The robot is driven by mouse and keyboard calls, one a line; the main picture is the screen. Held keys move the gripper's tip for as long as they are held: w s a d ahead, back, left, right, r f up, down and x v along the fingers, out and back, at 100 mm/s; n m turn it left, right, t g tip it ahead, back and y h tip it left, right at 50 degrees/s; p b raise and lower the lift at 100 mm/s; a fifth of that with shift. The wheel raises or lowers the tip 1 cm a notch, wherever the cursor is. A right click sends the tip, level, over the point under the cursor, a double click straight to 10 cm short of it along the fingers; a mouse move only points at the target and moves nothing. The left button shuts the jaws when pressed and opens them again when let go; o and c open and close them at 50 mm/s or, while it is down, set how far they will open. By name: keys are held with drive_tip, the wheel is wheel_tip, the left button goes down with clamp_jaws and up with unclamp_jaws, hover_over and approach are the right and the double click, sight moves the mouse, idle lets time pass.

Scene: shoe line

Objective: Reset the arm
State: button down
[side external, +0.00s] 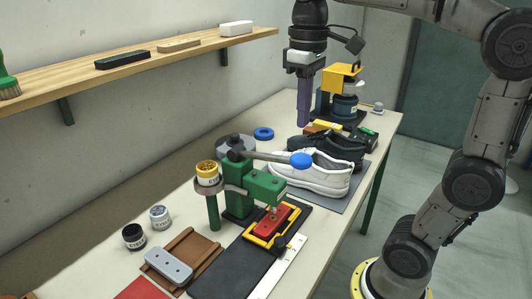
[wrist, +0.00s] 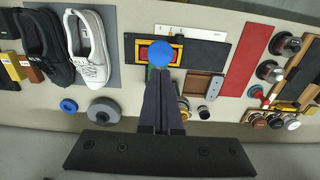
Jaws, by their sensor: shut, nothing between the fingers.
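My gripper (side external: 304,121) hangs straight down above the back part of the table (side external: 386,118), to the left of the yellow and black machine in the side view. Its long dark fingers are together with nothing between them. In the wrist view my gripper (wrist: 161,78) points at the table, its tips overlapping the area by the blue knob (wrist: 160,52) of the press. It appears clear of the table's objects.
A green press (side external: 266,187) with a lever stands mid-table. A yellow-black machine (side external: 341,80) stands behind. A wall shelf (side external: 140,72) holds a brush and blocks. Jars (side external: 134,236) stand front left.

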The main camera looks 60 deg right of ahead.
drive_tip(key=s+a+f+t, duration=0.2)
drive_tip(key=s, duration=0.5)
wheel_tip(320, 180, down, 10)
drive_tip(key=s+a+t, duration=0.1)
drive_tip(key=s+t, duration=0.1)
drive_tip(key=t, duration=0.1)
drive_tip(key=shift+t, duration=0.3)
drive_tip(key=shift+s, duration=0.1)
idle(0.8)
